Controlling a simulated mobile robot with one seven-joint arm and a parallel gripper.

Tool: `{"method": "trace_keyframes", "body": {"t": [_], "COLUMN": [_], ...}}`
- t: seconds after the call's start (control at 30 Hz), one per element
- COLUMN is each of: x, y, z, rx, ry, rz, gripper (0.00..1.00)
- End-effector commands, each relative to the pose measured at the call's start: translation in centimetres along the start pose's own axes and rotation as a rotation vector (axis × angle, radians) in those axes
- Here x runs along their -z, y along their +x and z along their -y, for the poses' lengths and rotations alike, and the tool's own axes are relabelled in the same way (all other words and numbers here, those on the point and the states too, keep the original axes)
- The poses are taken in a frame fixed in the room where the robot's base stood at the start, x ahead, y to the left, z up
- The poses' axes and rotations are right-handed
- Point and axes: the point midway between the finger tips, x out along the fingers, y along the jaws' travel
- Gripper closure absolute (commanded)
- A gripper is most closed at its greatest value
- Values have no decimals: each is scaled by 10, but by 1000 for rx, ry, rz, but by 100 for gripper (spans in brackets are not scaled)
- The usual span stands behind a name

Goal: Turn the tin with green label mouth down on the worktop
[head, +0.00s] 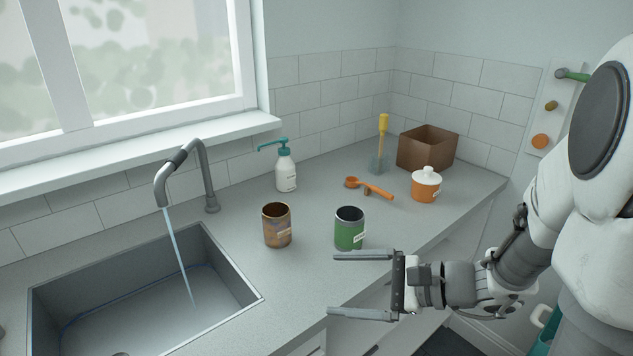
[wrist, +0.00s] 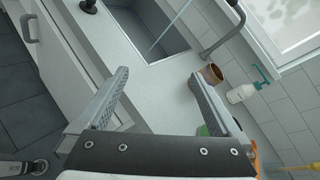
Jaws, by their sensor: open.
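The tin with green label (head: 347,236) stands upright on the worktop (head: 305,285), its open mouth facing up. It is near the front edge of the worktop, right of a brown tin (head: 277,232). My gripper (head: 333,285) is open and empty, in front of the green-label tin and apart from it, with its fingers pointing left. In the wrist view, a small green part of the tin (wrist: 203,130) shows beside the right finger, which hides most of it. The brown tin also shows in the wrist view (wrist: 212,74).
The sink (head: 240,277) with running water is at the left. Worktop between the tins and sink is clear.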

Motion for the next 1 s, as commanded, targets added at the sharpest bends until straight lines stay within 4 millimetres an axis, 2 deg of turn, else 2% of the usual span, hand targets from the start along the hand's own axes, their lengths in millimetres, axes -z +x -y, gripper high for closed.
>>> {"method": "trace_keyframes", "body": {"t": [0.03,0.23,0.4,0.5,0.67,1.0], "x": [15,72,120,138,148,156], "y": [0,-15,-37,-47,-48,2], "z": [7,41,53,55,60,106], "rx": [76,403,633,715,761,759], "ry": [96,402,579,633,660,658], "rz": [24,95,116,117,117,119], "gripper": [0,0,0,0,0,0]}}
